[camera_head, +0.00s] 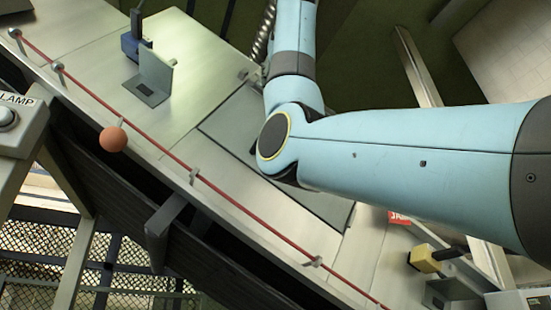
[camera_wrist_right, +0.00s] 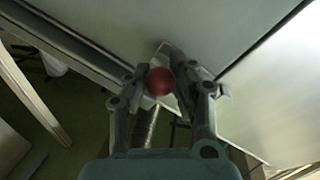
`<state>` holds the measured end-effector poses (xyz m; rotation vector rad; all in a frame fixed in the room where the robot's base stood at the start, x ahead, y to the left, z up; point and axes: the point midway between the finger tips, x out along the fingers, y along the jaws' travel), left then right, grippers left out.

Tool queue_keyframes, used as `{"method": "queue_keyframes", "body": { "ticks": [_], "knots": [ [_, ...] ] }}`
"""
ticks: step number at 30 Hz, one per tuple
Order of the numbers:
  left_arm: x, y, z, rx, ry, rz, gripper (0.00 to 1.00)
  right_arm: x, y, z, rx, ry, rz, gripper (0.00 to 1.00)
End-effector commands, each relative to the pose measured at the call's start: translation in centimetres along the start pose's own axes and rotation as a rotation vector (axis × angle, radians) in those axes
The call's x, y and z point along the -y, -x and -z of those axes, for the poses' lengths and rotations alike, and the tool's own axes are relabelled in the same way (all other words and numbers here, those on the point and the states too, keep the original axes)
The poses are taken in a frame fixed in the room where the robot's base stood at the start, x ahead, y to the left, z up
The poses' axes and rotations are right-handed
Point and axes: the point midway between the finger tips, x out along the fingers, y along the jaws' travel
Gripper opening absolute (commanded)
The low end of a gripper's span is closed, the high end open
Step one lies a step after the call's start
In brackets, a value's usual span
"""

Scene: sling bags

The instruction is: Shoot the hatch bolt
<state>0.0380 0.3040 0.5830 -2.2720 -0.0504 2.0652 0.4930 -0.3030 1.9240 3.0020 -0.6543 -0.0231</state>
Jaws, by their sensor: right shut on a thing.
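In the right wrist view, my right gripper (camera_wrist_right: 166,84) has its two fingers closed on a round red knob (camera_wrist_right: 160,81). A small pale metal piece shows just behind the knob; the rest of the bolt is hidden. A large pale panel edge lies behind the fingers. In the head view, a panel with a dark outline, seemingly the hatch (camera_head: 318,205), is set in the metal top, partly covered by my right arm. My right gripper is out of sight in the head view. My left gripper is in neither view.
A red cord (camera_head: 235,204) runs along the front edge on posts, with an orange ball (camera_head: 113,139) near it. An upright bracket (camera_head: 155,72) and a blue fitting (camera_head: 130,46) stand at upper left. A yellow block (camera_head: 424,259) with a black bar sits at lower right.

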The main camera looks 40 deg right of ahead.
Motion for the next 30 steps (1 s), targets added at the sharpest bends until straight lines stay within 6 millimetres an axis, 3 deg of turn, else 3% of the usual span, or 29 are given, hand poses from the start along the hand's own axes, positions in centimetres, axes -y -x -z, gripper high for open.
{"method": "queue_keyframes", "body": {
  "ticks": [4,10,18,19,24,26,30],
  "knots": [
    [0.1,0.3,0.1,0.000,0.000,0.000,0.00,0.4,0.1,0.4,0.001,0.000,0.001,0.00],
    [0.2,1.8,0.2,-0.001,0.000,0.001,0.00,2.7,0.6,2.0,0.001,0.002,0.002,0.00],
    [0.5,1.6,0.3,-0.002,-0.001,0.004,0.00,2.8,0.7,2.0,-0.004,0.000,0.002,0.00],
    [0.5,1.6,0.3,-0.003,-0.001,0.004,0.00,2.8,0.7,2.0,-0.004,-0.001,0.002,0.22],
    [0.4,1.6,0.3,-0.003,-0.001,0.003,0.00,2.8,0.7,2.0,-0.003,0.000,0.001,0.45],
    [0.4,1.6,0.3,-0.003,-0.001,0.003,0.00,2.8,0.6,2.0,-0.002,0.000,0.001,0.51],
    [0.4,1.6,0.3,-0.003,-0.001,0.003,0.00,2.8,0.6,1.9,-0.001,0.000,0.000,0.51]
  ]
}}
